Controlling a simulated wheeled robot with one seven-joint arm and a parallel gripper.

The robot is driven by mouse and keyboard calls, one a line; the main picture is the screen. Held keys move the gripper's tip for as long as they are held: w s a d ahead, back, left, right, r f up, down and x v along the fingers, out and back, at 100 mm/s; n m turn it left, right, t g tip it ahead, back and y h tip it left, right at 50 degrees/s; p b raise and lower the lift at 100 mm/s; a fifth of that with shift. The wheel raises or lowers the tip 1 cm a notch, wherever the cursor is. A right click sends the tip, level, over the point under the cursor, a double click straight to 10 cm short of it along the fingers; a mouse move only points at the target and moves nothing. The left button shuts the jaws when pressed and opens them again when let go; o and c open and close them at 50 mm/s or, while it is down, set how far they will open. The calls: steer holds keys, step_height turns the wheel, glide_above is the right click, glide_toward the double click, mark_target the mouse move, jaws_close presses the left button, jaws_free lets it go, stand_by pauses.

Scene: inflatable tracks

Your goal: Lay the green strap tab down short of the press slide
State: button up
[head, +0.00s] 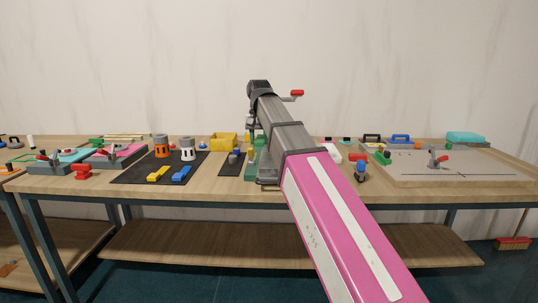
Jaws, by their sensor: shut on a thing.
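My arm reaches across the bench and hides much of its middle. My gripper (250,132) points down below the wrist at the far end of the arm, small and partly hidden. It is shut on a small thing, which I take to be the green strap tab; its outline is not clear. Green parts (250,168) show just below, beside the arm, and look like part of a press standing on the bench. A red handle (297,93) sticks out to the right behind the arm. The press slide itself is hidden or too small to make out.
Left of the arm, a black mat (135,178) holds a yellow block (157,173), a blue block (181,174) and two cylindrical parts. A yellow bin (223,142) stands behind. At right lies a wide board (480,168) with a clamp (437,158).

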mark_target(269, 160)
steer(key=w+d+f, duration=0.1)
steer(key=w, duration=0.1)
steer(key=w+d+f, duration=0.2)
steer(key=shift+d+f, duration=0.15)
steer(key=shift+d, duration=0.1)
steer(key=shift+f, duration=2)
steer(key=shift+f, duration=0.15)
steer(key=o, duration=0.9)
steer(key=shift+r, duration=3.95)
